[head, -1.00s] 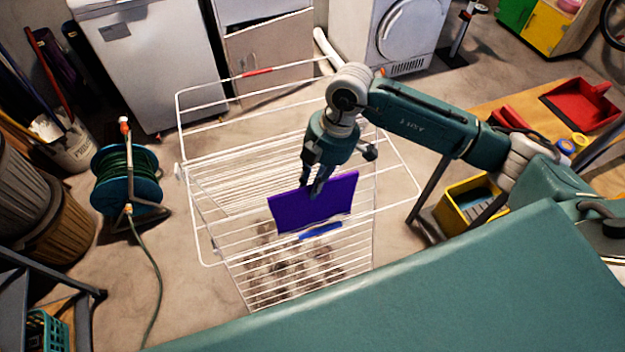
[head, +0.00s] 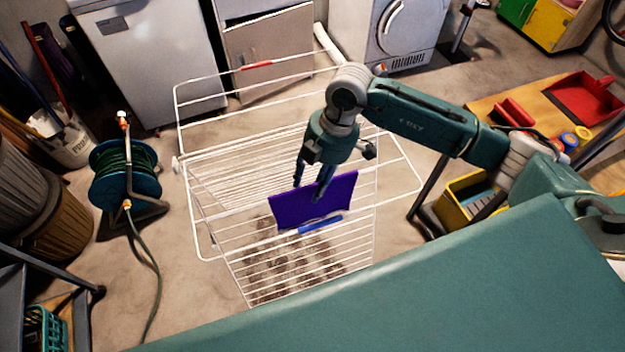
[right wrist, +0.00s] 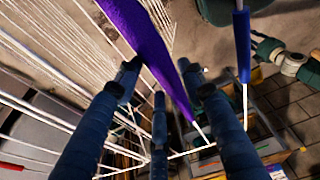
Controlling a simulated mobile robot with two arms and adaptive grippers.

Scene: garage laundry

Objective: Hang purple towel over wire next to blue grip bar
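The purple towel (head: 285,208) is at the near side of the white wire drying rack (head: 205,262). In the right wrist view the towel (right wrist: 145,38) is a narrow strip along a wire, seemingly draped over it. The blue grip bar (head: 320,225) is just in front of the towel; in the right wrist view the grip bar (right wrist: 243,45) is on the neighbouring wire, apart from the towel. My right gripper (head: 309,188) is at the towel's top edge. Its fingers (right wrist: 160,85) are spread on both sides of the towel, with gaps showing. My left gripper is not visible.
A red grip (head: 257,65) is on the rack's far wire. A hose reel (head: 125,175) stands left, a yellow bin (head: 462,200) right. A white washer (head: 395,30) and cabinets are behind. Bare floor lies between the reel and the rack.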

